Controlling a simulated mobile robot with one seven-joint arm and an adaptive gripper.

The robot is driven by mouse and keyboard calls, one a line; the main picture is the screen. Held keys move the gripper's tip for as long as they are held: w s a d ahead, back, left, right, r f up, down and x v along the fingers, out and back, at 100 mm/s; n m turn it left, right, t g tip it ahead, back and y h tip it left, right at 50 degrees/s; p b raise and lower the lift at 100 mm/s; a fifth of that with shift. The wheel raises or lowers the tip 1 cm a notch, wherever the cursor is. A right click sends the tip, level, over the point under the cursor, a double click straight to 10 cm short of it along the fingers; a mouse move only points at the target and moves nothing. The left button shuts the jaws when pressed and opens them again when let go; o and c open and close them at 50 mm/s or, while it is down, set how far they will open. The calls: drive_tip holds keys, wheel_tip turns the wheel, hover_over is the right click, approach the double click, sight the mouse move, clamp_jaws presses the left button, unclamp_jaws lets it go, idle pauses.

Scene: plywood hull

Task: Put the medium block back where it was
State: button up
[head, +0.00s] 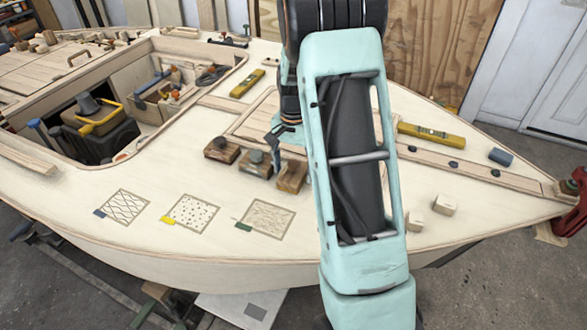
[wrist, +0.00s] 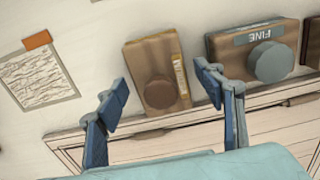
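Three wooden sanding blocks stand in a row on the deck: a left block (head: 222,149), a middle block (head: 255,163) and a right block (head: 291,177). My gripper (head: 283,137) is just behind them, partly hidden by my arm. In the wrist view my gripper (wrist: 163,80) is open, and a block with a brown knob (wrist: 158,92) shows between its fingers with gaps on both sides. Beside it is a grey-knobbed block labelled FINE (wrist: 270,62). No other label is readable, so I cannot tell which block is medium.
Three patterned squares lie on the near deck: crosshatched (head: 121,208), dotted (head: 192,213) and scribbled (head: 265,219). One square with an orange tab (wrist: 40,75) shows in the wrist view. Yellow levels (head: 247,83) (head: 431,133) and small pale cubes (head: 444,205) lie around. An open cockpit (head: 100,120) is left.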

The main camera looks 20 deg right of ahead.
sight(293, 164)
wheel_tip(293, 164, up, 12)
drive_tip(key=p, duration=0.1)
drive_tip(key=shift+r, duration=0.2)
idle(0.3)
drive_tip(key=shift+a, duration=0.1)
idle(0.4)
